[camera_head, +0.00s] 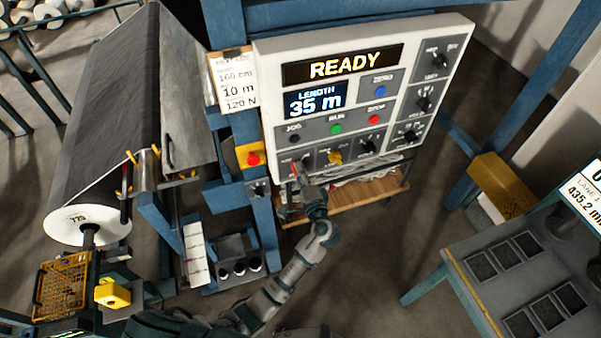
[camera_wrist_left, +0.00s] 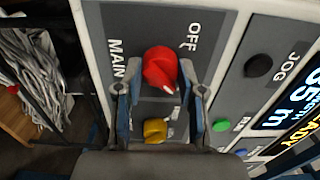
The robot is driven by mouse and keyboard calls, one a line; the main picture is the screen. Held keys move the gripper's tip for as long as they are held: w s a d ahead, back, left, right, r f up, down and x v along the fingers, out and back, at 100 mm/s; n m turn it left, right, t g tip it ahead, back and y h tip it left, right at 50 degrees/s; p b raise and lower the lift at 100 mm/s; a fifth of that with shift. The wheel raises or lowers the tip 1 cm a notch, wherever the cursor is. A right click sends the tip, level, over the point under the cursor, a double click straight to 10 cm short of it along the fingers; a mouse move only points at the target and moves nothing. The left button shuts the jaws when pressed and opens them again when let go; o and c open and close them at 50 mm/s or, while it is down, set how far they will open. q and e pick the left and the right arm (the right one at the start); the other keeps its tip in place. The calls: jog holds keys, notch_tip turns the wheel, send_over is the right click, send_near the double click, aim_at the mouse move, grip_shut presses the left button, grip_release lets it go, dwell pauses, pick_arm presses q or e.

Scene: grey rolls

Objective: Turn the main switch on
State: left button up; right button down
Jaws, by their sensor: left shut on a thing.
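The main switch is a red knob (camera_wrist_left: 160,70) on the grey panel, beside the labels MAIN and OFF, in the left wrist view. Its white mark points down and slightly right, away from OFF and toward partly hidden white lettering. My left gripper (camera_wrist_left: 160,97) is shut on the knob, one finger on each side. In the head view the gripper (camera_head: 300,180) is at the lower left corner of the control panel (camera_head: 262,75), hiding most of the knob. The panel display (camera_head: 342,66) reads READY and the length display (camera_head: 315,101) reads 35 m. My right gripper is not in view.
A yellow knob (camera_head: 335,157) sits close beside the main switch. A red emergency button (camera_head: 253,159) on a yellow plate is left of the panel. A big dark roll (camera_head: 110,100) stands at left, a grey table (camera_head: 470,255) at lower right. Floor between is clear.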

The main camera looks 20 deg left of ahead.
pick_arm(q)
jog(key=shift+r, duration=0.15)
dwell(0.4)
jog(key=o, duration=0.9)
jog(key=shift+w, duration=0.1)
jog(key=shift+o, duration=1.3)
jog(key=shift+w+f, duration=0.2)
jog(key=shift+w, duration=0.05)
jog(key=v, duration=1.2)
jog(key=shift+f, duration=0.1)
jog(key=shift+w, duration=0.1)
